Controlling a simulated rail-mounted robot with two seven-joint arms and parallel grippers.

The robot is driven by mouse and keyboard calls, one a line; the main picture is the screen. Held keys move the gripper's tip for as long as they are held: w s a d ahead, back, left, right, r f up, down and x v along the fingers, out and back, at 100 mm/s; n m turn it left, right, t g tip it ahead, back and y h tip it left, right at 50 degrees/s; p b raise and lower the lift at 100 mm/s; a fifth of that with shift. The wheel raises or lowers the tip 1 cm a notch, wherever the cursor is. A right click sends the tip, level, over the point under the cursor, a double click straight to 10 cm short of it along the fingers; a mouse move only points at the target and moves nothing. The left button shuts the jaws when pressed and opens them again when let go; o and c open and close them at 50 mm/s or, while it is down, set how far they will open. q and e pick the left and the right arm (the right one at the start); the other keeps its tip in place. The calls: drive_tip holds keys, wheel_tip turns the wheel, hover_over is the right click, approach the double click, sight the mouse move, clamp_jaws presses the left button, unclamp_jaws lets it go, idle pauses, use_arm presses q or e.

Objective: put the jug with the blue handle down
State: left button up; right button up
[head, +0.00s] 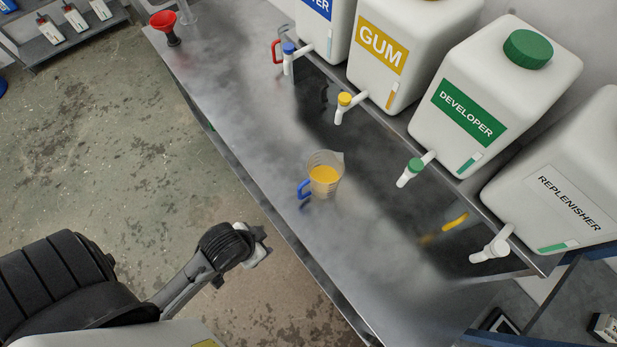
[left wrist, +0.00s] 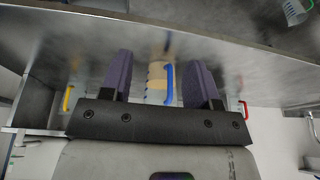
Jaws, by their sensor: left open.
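The jug with the blue handle (head: 325,176) is clear and holds yellow-orange liquid. It stands upright on the metal bench (head: 245,135), with its blue handle (head: 304,189) toward the front edge. My left gripper (head: 262,246) is open and empty, just off the bench's front edge and apart from the jug. In the left wrist view the jug (left wrist: 157,78) and its handle appear in the gap between the two purple fingers of the gripper (left wrist: 160,80), farther off. My right gripper is in neither view.
Tanks labelled GUM (head: 383,45), DEVELOPER (head: 468,113) and REPLENISHER (head: 570,200) line the back, their taps reaching over the bench. A red handle (head: 275,50) and a yellow handle (head: 455,222) show near them. A red funnel (head: 165,22) stands far left. The bench left of the jug is clear.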

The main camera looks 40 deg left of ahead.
sight(302, 197)
use_arm(q)
drive_tip(key=w+f+m+y+b, duration=0.2)
drive_tip(key=w+f+m+y, duration=0.1)
drive_tip(key=f+m+y, duration=0.1)
drive_tip(key=w+f+m+y+b, duration=0.2)
drive_tip(key=w+f+m+y, duration=0.2)
drive_tip(key=m, duration=0.1)
drive_tip(key=w+a+f+m+y+b, duration=0.1)
drive_tip(key=w+f+m+y+b, duration=0.2)
drive_tip(key=w+f+m+y, duration=0.1)
drive_tip(key=shift+w+f, duration=0.1)
drive_tip(key=shift+f, duration=0.2)
drive_tip(key=w+d+m+t+y, duration=0.1)
drive_tip(key=m, duration=0.1)
drive_tip(key=w+d+r+m+t+y+b, duration=0.1)
drive_tip(key=w+d+m+y, duration=0.1)
drive_tip(key=m, duration=0.1)
drive_tip(key=w+d+r+m+t+y+b, duration=0.1)
drive_tip(key=w+d+m, duration=0.1)
drive_tip(key=shift+w+d+m+t, duration=0.15)
drive_tip(key=shift+m+t, duration=0.15)
drive_tip(key=shift+m, duration=0.1)
drive_tip(key=shift+w+a+r+y, duration=0.1)
drive_tip(key=shift+w+a+y, duration=0.2)
drive_tip(key=shift+a, duration=0.1)
drive_tip(key=shift+x, duration=3.2)
drive_tip(key=shift+s, duration=0.1)
